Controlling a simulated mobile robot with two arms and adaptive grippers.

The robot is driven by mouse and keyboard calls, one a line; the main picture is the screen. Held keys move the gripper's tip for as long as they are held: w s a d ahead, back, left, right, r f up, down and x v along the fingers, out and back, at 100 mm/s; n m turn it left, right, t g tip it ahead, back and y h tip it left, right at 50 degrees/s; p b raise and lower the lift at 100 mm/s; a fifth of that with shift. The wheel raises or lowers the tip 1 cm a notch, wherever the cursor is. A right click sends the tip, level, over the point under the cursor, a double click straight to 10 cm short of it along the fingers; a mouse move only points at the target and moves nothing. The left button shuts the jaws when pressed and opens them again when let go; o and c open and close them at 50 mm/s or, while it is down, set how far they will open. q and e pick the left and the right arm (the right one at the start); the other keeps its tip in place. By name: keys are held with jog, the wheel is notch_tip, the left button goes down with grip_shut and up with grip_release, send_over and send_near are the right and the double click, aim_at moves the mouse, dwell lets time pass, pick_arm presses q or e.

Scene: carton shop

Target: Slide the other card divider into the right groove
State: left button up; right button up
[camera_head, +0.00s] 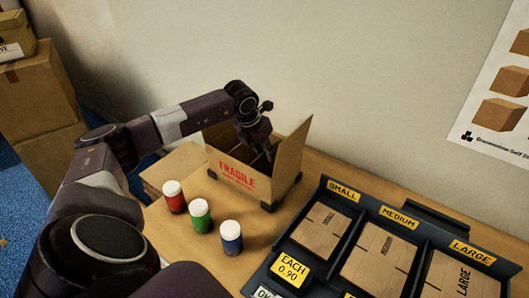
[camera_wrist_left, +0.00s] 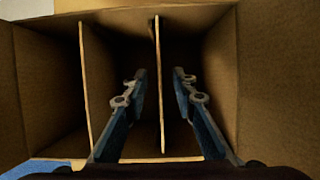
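An open brown carton (camera_head: 238,180) marked FRAGILE stands on the table with its flaps up. In the left wrist view I look down into the carton (camera_wrist_left: 268,80). Two upright card dividers stand in it: the left card divider (camera_wrist_left: 86,85) and the right card divider (camera_wrist_left: 160,110), which split it into three compartments. My left gripper (camera_head: 262,145) reaches down into the carton. In the wrist view its fingers (camera_wrist_left: 160,78) are apart, one on each side of the right divider, with a visible gap on both sides. The grooves are hidden. My right gripper is not in view.
Red (camera_head: 174,197), green (camera_head: 200,216) and blue (camera_head: 231,237) jars with white lids stand in front of the carton. A dark tray (camera_head: 347,237) with flat cartons under SMALL, MEDIUM and LARGE labels lies at right. The wall (camera_head: 300,60) is close behind the carton.

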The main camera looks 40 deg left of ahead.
pick_arm(q)
jog(key=shift+r, duration=0.15)
jog(key=v, duration=1.1)
jog(key=shift+s+r, duration=0.25)
jog(key=shift+r, duration=0.05)
jog(key=shift+r, duration=0.1)
